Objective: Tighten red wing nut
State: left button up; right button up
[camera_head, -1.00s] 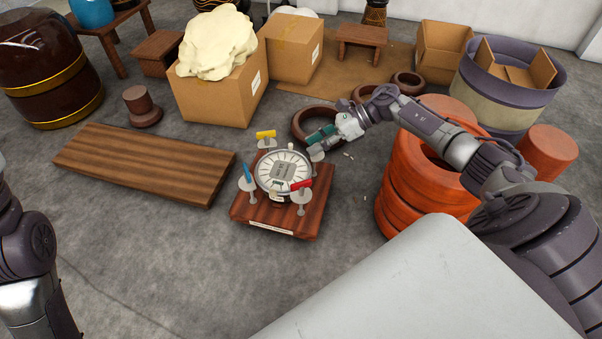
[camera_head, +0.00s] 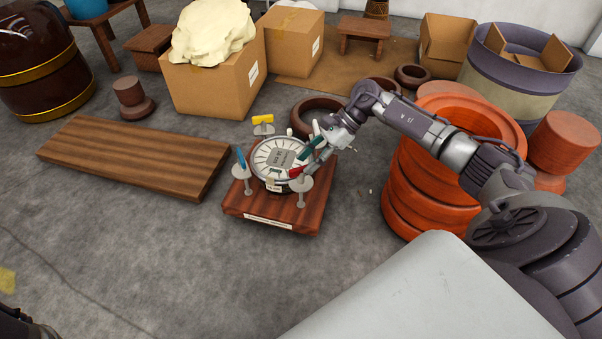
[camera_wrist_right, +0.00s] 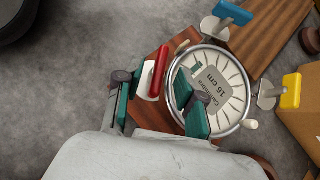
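The red wing nut (camera_head: 295,172) sits at the near right of a round drum head (camera_head: 276,158) on a wooden base (camera_head: 272,207). It also shows in the right wrist view (camera_wrist_right: 158,72), upright beside the drum rim. My right gripper (camera_head: 305,166) is open and reaches in from the right. In the right wrist view its green-padded fingers (camera_wrist_right: 153,92) stand on either side of the red wing nut, with gaps visible. The right finger overlaps the drum face. A blue wing nut (camera_head: 241,158) and a yellow wing nut (camera_head: 262,118) stand around the drum. My left gripper is out of view.
A wooden plank (camera_head: 135,158) lies left of the base. Stacked orange drum shells (camera_head: 402,190) stand to the right, under my right arm. A dark ring (camera_head: 316,112) and cardboard boxes (camera_head: 212,92) are behind. The floor in front is clear.

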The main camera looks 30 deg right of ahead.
aim_at(301, 167)
jog(key=shift+b+x, duration=0.5)
jog(key=shift+x, duration=1.1)
jog(key=shift+r, duration=0.1)
grip_shut()
